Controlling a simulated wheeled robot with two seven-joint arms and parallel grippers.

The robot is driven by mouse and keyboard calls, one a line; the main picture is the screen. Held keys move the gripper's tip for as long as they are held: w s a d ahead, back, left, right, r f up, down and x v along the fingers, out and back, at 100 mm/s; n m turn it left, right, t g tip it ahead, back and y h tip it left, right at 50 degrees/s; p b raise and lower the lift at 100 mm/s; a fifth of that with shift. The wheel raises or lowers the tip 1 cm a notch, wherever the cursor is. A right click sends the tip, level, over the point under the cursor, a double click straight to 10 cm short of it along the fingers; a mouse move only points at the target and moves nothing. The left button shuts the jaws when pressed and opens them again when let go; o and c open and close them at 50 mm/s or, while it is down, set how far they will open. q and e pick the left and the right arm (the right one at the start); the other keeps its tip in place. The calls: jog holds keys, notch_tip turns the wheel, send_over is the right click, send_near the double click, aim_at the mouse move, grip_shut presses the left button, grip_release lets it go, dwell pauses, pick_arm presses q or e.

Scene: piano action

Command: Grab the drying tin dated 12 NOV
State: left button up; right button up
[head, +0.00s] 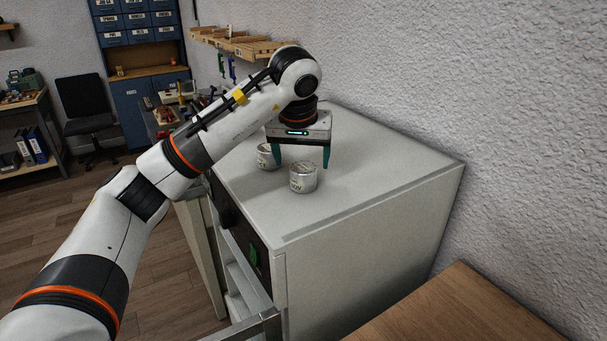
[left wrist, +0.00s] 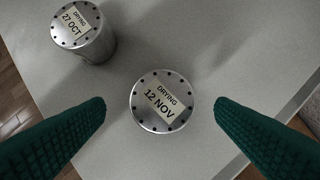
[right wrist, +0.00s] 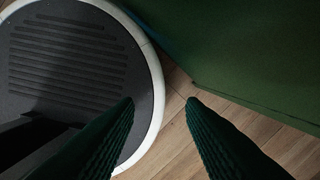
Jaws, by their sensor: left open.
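The silver tin labelled DRYING 12 NOV (left wrist: 165,103) stands upright on the grey cabinet top (head: 360,180); in the head view it is the nearer tin (head: 303,179). A second silver tin, labelled DRYING 27 OCT (left wrist: 84,32), stands a little behind and left of it, partly hidden by my left gripper in the head view (head: 265,160). My left gripper (head: 302,164) is open and points down above the 12 NOV tin. In the left wrist view this tin lies between the two green fingers, apart from both. My right gripper (right wrist: 160,101) is open and empty, away from the tins.
The rough white wall (head: 480,70) runs along the cabinet's far right side. An open drawer (head: 243,285) juts from the cabinet's front. A wooden surface (head: 450,312) is at lower right. The cabinet top around the tins is otherwise clear. A green panel (right wrist: 240,50) stands beside my right gripper.

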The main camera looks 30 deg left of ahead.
aim_at(303, 168)
pick_arm(q)
jog(key=shift+w+f, duration=0.1)
jog(key=shift+f, duration=0.2)
jog(key=p+x, duration=0.2)
jog(key=x, duration=0.1)
jog(key=shift+f, duration=0.25)
jog(key=shift+w+f, duration=0.25)
jog(key=shift+f, duration=0.25)
jog(key=c, duration=1.1)
jog(key=shift+r, duration=0.1)
